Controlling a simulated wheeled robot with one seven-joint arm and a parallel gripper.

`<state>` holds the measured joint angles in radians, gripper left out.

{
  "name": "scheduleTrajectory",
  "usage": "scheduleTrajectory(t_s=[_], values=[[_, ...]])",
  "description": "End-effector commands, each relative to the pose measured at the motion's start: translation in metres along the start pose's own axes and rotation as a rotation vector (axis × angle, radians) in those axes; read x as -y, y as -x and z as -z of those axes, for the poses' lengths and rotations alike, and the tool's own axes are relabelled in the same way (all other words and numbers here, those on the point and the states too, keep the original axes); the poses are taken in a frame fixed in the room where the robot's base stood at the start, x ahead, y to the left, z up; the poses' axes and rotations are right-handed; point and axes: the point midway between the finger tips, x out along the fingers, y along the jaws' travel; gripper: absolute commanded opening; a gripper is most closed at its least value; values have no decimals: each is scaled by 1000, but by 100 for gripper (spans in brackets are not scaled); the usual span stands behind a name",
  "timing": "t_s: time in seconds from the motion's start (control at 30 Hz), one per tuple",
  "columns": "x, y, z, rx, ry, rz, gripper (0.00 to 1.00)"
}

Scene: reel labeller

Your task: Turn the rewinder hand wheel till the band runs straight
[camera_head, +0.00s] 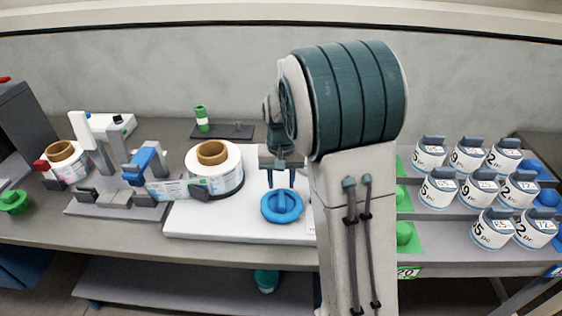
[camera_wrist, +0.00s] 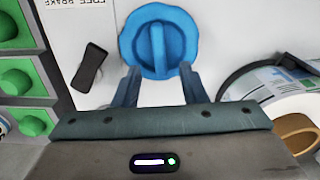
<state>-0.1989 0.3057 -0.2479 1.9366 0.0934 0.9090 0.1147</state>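A blue hand wheel (camera_head: 282,207) with a raised bar across it sits on the white base plate (camera_head: 200,222). My gripper (camera_head: 280,183) points down just above the wheel, its two fingers apart and empty. In the wrist view the wheel (camera_wrist: 158,42) lies just beyond the open fingertips, its bar roughly in line with the gap; I cannot tell whether they touch. The large label reel (camera_head: 215,172) with a brown core stands left of the wheel. The printed band (camera_head: 172,190) runs from it leftward to the labelling unit (camera_head: 142,165). Its straightness is hard to judge.
A smaller reel (camera_head: 62,158) and a green knob (camera_head: 13,200) are at the far left. A black lever (camera_wrist: 90,68) lies beside the wheel. Right of my arm, several labelled rolls (camera_head: 482,188) stand on stepped shelves. A green-and-white bottle (camera_head: 202,118) stands behind.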

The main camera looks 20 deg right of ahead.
Motion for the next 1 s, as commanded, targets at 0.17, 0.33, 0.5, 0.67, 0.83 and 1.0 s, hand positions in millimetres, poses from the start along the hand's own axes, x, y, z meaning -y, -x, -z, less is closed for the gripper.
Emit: scheduleTrajectory(t_s=[0.17, 0.33, 0.5, 0.67, 0.83, 1.0], values=[[0, 41, 1, -4, -1, 2, 38], [0, 68, 1, -3, -1, 1, 38], [0, 80, 0, 0, -1, 1, 38], [0, 81, 0, 1, -2, 1, 38], [0, 81, 0, 1, -1, 1, 38], [0, 82, -2, -1, 0, 2, 38]])
